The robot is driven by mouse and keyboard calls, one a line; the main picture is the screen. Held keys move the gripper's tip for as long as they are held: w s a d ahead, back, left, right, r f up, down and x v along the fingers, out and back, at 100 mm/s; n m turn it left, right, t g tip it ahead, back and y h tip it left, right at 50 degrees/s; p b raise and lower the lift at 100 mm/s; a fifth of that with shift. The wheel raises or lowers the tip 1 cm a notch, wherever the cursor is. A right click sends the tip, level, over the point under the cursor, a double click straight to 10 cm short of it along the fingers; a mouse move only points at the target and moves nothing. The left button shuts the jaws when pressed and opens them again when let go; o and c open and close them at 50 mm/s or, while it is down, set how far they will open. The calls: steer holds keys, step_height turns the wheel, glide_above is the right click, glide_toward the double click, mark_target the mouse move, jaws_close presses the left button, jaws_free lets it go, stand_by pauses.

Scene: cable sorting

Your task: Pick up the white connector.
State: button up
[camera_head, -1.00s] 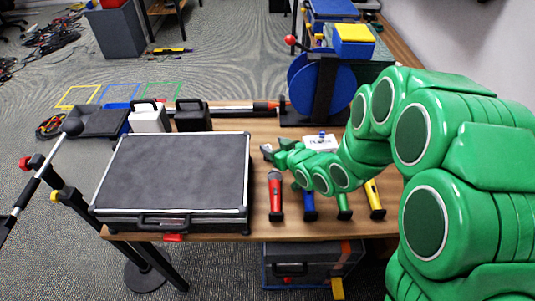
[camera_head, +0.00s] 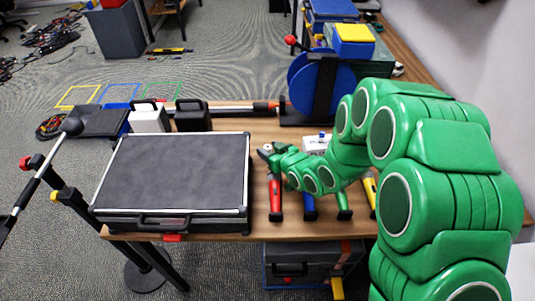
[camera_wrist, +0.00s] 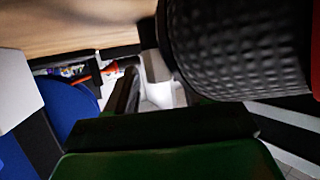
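A white block-like piece with a dark handle on top (camera_head: 148,117) stands behind the case, beside a similar black one (camera_head: 193,115); it is the likeliest white connector. A small white box with dark print (camera_head: 317,143) lies behind my arm, partly hidden. My gripper (camera_head: 267,152) is just right of the case, above the back end of the red-handled tool, clear of the white piece. In the wrist view, its dark fingers (camera_wrist: 153,92) stand apart. A pale shape shows beyond them; I cannot tell what it is, and nothing is clearly held.
A large closed black case (camera_head: 177,172) fills the table's left half. A red-handled tool (camera_head: 275,195), a blue one (camera_head: 310,208) and a yellow one (camera_head: 370,188) lie near the front edge. A blue reel (camera_head: 308,84) stands at the back. A black ribbed object (camera_wrist: 240,45) looms close in the wrist view.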

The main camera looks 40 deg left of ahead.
jaws_close()
steer(key=shift+r, duration=0.15)
